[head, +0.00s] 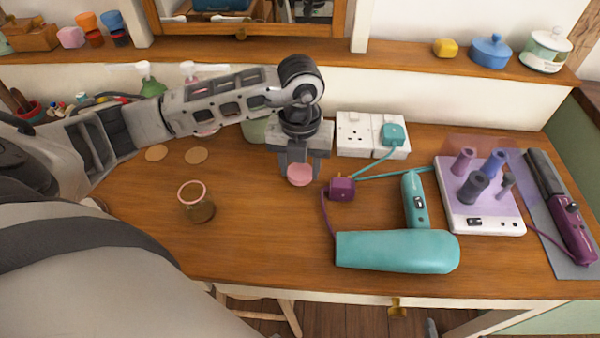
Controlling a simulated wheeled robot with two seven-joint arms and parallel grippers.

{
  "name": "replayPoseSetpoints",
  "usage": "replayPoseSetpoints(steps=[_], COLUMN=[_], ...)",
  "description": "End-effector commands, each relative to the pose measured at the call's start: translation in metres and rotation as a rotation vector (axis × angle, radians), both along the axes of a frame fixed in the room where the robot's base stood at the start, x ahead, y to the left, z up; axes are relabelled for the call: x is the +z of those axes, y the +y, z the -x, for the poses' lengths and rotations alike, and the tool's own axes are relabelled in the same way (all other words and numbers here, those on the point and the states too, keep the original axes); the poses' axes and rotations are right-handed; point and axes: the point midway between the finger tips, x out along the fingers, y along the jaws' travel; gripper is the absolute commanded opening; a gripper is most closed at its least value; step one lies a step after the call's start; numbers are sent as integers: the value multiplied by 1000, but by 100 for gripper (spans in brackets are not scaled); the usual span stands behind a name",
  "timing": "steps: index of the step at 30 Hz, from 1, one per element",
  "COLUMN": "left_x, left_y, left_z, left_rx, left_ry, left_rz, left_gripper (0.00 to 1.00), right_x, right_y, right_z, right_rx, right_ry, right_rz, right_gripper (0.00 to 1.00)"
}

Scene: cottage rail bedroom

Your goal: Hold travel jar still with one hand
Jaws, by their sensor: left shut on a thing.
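My left gripper (300,172) points down over the wooden desk, a little left of the white socket box. It is shut on a small round pink thing (300,175), which shows between and below its fingers. I cannot tell whether this is the travel jar or only a lid, nor whether it touches the desk. A small brownish see-through jar (197,208) with a pink rim stands upright on the desk to the left, apart from the gripper. My right gripper is not in view.
A teal hair dryer (397,251), a purple plug (341,189) and a white socket box (352,136) are to the right. Beyond stand a white roller base (480,215) and a purple styling iron (572,225). The desk between jar and dryer is clear.

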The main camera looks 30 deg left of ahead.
Motion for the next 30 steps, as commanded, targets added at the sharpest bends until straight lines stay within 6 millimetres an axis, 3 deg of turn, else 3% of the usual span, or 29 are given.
replayPoseSetpoints(steps=[6,17,18,20,30], left_x=[-30,-35,-34,-34,-29], left_y=[0,0,0,0,0], left_z=[0,0,0,0,0], left_rx=[1,0,0,0,1], left_ry=[2,0,-1,0,-1], left_rz=[0,0,0,0,0], left_gripper=[17,17,50,66,66], right_x=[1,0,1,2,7], right_y=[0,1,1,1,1], right_z=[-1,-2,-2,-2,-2], right_rx=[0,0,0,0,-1], right_ry=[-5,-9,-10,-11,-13], right_rz=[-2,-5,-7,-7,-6], right_gripper=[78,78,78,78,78])
